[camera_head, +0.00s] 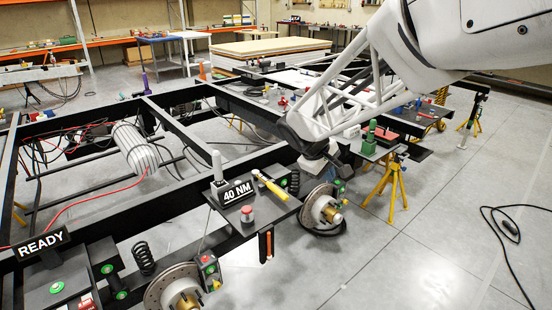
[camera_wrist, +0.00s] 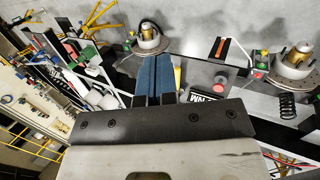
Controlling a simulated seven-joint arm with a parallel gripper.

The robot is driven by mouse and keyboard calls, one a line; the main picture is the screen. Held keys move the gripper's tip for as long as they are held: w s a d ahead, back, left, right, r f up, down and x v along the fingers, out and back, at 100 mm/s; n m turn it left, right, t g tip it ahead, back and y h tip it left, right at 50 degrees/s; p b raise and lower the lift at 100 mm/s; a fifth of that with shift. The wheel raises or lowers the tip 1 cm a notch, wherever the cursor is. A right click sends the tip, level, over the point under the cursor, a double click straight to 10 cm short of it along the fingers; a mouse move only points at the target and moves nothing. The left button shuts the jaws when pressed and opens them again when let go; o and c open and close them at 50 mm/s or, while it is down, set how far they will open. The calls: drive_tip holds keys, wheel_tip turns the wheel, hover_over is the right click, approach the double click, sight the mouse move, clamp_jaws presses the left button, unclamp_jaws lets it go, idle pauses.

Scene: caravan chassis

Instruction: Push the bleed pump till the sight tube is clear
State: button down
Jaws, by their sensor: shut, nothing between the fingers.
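A small shelf plate (camera_head: 272,208) on the chassis carries a round red-topped knob (camera_head: 248,214), which looks like the bleed pump; it also shows in the wrist view (camera_wrist: 221,80). A narrow upright tube (camera_head: 266,246) with orange-red in it hangs at the shelf's front edge, likely the sight tube. It shows as an orange strip in the wrist view (camera_wrist: 221,48). My gripper (camera_wrist: 154,62) has its blue fingers together and empty. In the wrist view they are left of the red knob and apart from it. In the head view the fingertips are hard to make out behind my wrist.
A "40 NM" sign (camera_head: 238,192), a grey post with a pale top (camera_head: 217,165) and a yellow-handled tool (camera_head: 270,185) crowd the shelf. Brake discs (camera_head: 323,210) sit either side. A "READY" sign (camera_head: 41,243) is at left. Open floor lies right.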

drive_tip(key=w+a+f+n+t+h, duration=0.1)
drive_tip(key=w+a+f+n, duration=0.1)
drive_tip(key=w+a+f, duration=0.3)
drive_tip(key=w+a+f+n+t, duration=0.1)
drive_tip(key=w+a+f+n, duration=0.2)
drive_tip(key=w+a, duration=0.45)
drive_tip(key=n+t, duration=0.2)
drive_tip(key=n, duration=0.3)
hover_over(247, 210)
wheel_tip(247, 210, down, 11)
drive_tip(key=shift+w, duration=0.1)
drive_tip(key=shift+f, duration=0.15)
drive_tip(key=shift+f, duration=4.2)
